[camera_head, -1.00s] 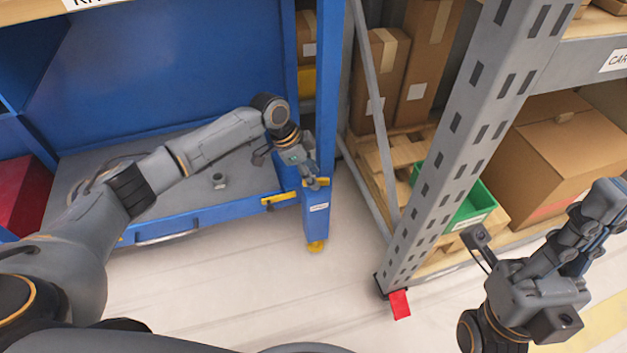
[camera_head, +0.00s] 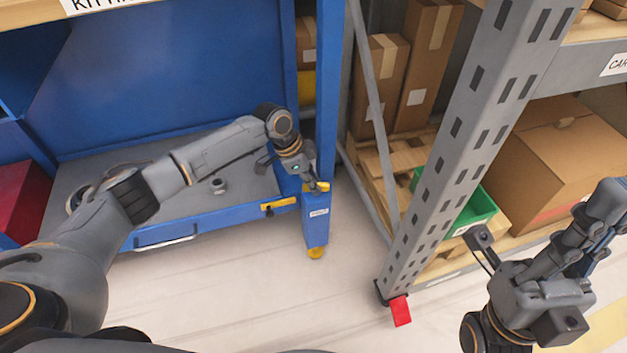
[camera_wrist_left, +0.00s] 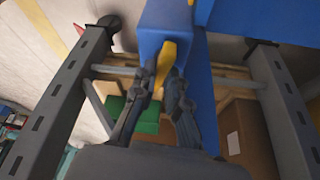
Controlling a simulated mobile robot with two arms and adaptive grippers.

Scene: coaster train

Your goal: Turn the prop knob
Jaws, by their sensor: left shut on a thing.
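The prop knob is a yellow bar handle (camera_head: 318,187) on the blue post (camera_head: 317,220) at the right front corner of the blue workbench. My left gripper (camera_head: 314,185) is at this knob, with its fingers partly hidden by the wrist in the head view. In the left wrist view the yellow knob (camera_wrist_left: 168,62) sits between the two fingers of my left gripper (camera_wrist_left: 165,95), which is shut on it. My right gripper (camera_head: 600,205) hangs at the right edge of the head view, away from the bench; its finger opening cannot be made out.
A grey slotted rack upright (camera_head: 450,150) with a red foot stands right of the post. A green bin (camera_head: 478,209) and cardboard boxes (camera_head: 560,150) are on the rack. A yellow latch (camera_head: 279,204) is on the bench front. The floor ahead is clear.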

